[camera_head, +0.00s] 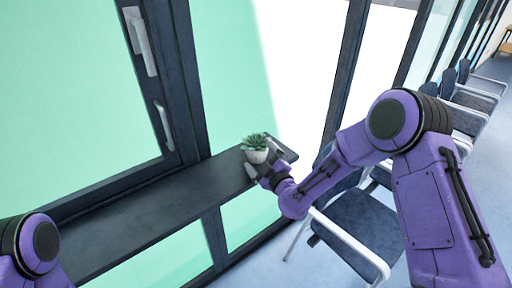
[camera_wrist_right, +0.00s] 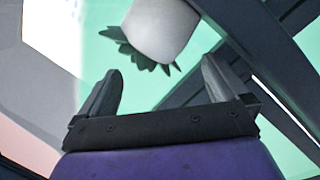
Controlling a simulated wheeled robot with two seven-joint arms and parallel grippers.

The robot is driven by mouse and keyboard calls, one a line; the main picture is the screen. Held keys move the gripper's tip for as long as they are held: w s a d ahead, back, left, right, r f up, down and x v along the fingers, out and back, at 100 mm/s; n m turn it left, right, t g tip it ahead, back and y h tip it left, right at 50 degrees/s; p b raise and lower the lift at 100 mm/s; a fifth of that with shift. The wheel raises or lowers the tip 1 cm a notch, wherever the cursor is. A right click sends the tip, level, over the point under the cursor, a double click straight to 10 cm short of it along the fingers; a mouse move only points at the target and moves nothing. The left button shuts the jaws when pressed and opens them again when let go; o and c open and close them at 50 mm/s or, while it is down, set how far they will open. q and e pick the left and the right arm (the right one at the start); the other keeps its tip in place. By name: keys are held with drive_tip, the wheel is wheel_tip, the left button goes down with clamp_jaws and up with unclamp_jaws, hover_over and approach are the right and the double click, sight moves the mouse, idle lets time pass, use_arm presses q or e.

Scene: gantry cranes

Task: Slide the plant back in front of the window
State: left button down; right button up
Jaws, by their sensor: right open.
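The plant (camera_head: 256,148) is a small green succulent in a white pot, standing on the right end of the dark window ledge (camera_head: 150,205). In the right wrist view its white pot (camera_wrist_right: 161,28) shows at the top, beyond the fingertips, with green leaves beside it. My right gripper (camera_head: 262,170) is at the pot's near side in the head view. In the right wrist view its two fingers (camera_wrist_right: 160,80) are apart with nothing between them. The window (camera_head: 80,90) with green panes stands behind the ledge. My left gripper is not in view; only part of my left arm shows.
A dark window post (camera_head: 190,80) and a handle (camera_head: 163,125) rise behind the ledge. A chair (camera_head: 355,220) stands right of the ledge, below my right arm. More chairs (camera_head: 465,100) line the windows at the right. The ledge left of the plant is clear.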

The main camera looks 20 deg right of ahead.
sight(257, 152)
drive_tip(key=shift+w+a+p, duration=0.2)
drive_tip(key=shift+w+p, duration=0.1)
drive_tip(key=shift+w, duration=0.95)
drive_tip(key=shift+w+a+p, duration=0.2)
drive_tip(key=shift+w+p, duration=0.05)
drive_tip(key=shift+w, duration=0.95)
